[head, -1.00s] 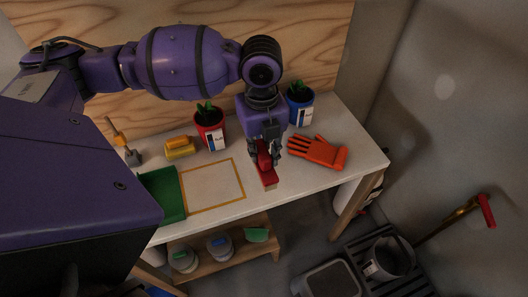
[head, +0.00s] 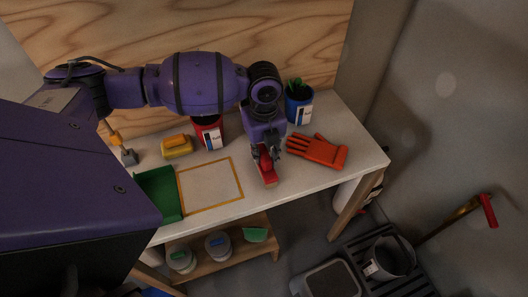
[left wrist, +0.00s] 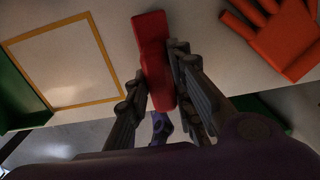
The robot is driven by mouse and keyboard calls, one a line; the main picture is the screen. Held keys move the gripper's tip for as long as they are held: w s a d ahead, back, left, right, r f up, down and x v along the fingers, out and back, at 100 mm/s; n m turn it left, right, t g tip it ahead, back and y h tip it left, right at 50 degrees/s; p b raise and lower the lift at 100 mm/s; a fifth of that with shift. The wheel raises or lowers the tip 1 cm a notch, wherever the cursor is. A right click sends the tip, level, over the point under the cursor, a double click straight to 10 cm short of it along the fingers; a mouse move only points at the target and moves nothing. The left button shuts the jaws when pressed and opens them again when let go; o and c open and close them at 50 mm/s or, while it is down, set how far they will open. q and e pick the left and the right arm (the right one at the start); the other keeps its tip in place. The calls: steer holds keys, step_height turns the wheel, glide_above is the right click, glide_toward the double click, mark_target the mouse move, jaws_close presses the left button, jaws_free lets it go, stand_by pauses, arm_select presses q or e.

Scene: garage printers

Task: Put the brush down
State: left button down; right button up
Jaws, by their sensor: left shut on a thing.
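The red brush (head: 269,177) is held in my left gripper (head: 265,155), which points down over the worktable (head: 235,209) near its front edge. In the left wrist view the brush (left wrist: 152,35) sits between the two dark fingers, and the gripper (left wrist: 158,78) is shut on it. The brush is low over the white top, right of the yellow outlined square (head: 240,185). I cannot tell whether it touches the top. My right gripper is not in view.
Orange gloves (head: 318,152) lie right of the brush. A red pot (head: 209,135) and a blue pot (head: 299,108) stand behind. A yellow object (head: 177,147) and a green tray (head: 160,195) are at left. The outlined square is bare.

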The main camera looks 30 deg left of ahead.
arm_select(q)
steer(key=shift+f, duration=0.2)
steer(key=c, duration=1.5)
jaws_free()
steer(key=shift+c, duration=0.2)
step_height(320, 180, up, 12)
steer(key=shift+r, duration=0.25)
